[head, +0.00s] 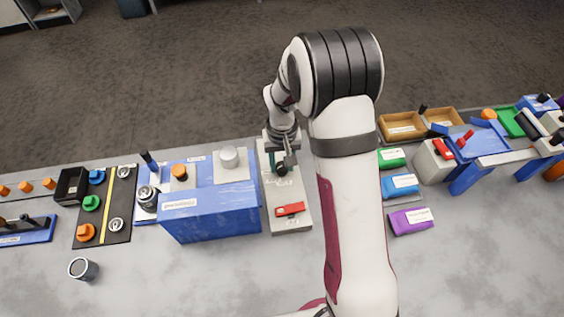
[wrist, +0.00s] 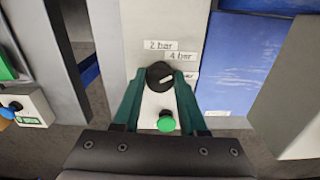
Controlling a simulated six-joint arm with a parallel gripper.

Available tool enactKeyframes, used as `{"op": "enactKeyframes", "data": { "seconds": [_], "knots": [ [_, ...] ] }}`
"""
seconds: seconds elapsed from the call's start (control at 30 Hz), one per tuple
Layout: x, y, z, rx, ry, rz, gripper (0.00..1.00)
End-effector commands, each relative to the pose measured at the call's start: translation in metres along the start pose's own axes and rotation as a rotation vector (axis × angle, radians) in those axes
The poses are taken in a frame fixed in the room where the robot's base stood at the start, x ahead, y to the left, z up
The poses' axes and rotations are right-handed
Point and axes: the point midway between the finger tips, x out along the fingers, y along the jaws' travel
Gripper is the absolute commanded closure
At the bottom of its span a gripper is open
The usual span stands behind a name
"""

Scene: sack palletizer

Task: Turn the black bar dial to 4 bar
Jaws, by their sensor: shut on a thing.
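The black bar dial (wrist: 158,73) sits on a pale upright panel (wrist: 144,25) in the wrist view. It bears a short white mark that slants toward its right side. Labels reading 2 bar (wrist: 160,45) and 4 bar (wrist: 180,57) are above it and to its upper right. A further label at its right is mostly hidden by a finger. My gripper (wrist: 158,82) is shut on the dial, with one green finger at each side. In the head view my gripper (head: 282,166) is at the far part of the grey panel, and the dial is hard to make out.
A green knob (wrist: 166,121) sits just below the dial, between my fingers. In the head view, a red handle (head: 290,209) lies on the panel's near part. A blue box (head: 210,215) stands close on the left. Green, blue and purple blocks lie right of my arm.

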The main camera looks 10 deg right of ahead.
Motion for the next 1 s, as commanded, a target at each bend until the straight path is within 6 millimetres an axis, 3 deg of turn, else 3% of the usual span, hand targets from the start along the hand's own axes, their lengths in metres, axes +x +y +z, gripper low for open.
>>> {"op": "enactKeyframes", "data": {
  "seconds": [0.4,0.9,0.93,1.0],
  "knots": [
    [-0.0008,0.0000,-0.0006,-0.151,0.002,0.000,1.00],
    [-0.0009,-0.0001,-0.0007,-0.166,0.002,0.000,1.00],
    [-0.0009,-0.0001,-0.0007,-0.166,0.002,0.000,0.55],
    [-0.0008,-0.0001,-0.0006,-0.166,0.002,0.000,0.42]
  ]
}}
